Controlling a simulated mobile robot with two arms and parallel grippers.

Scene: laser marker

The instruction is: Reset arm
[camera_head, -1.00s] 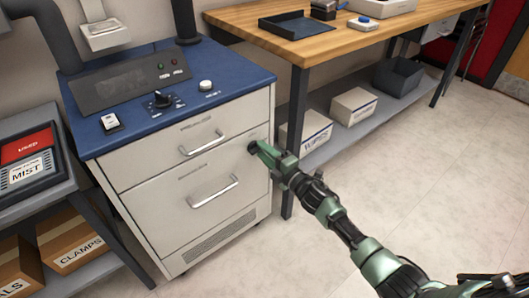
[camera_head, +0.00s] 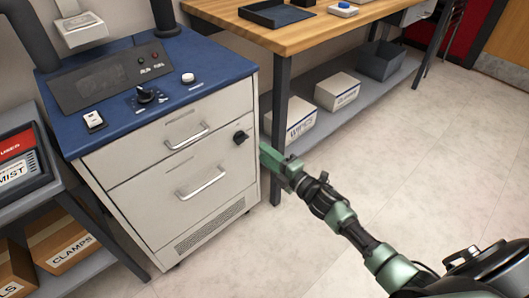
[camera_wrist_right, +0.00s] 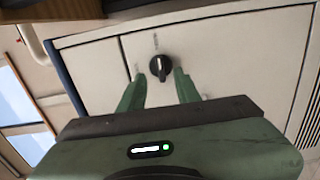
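My right arm reaches in from the lower right in the head view. Its green right gripper (camera_head: 264,155) is just right of the white cabinet's (camera_head: 130,200) front, apart from the black knob (camera_head: 240,137) on that front. In the right wrist view the gripper (camera_wrist_right: 160,82) has its two green fingers spread, with nothing between them. The black knob (camera_wrist_right: 160,67) shows beyond the fingertips, on the white panel. My left gripper is not in view.
The cabinet's blue top (camera_head: 115,125) carries a dark control panel and switches. Two drawer handles (camera_head: 187,136) stick out of its front. A wooden table (camera_head: 300,30) stands behind right, with boxes (camera_head: 337,91) on its lower shelf. The floor at right is clear.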

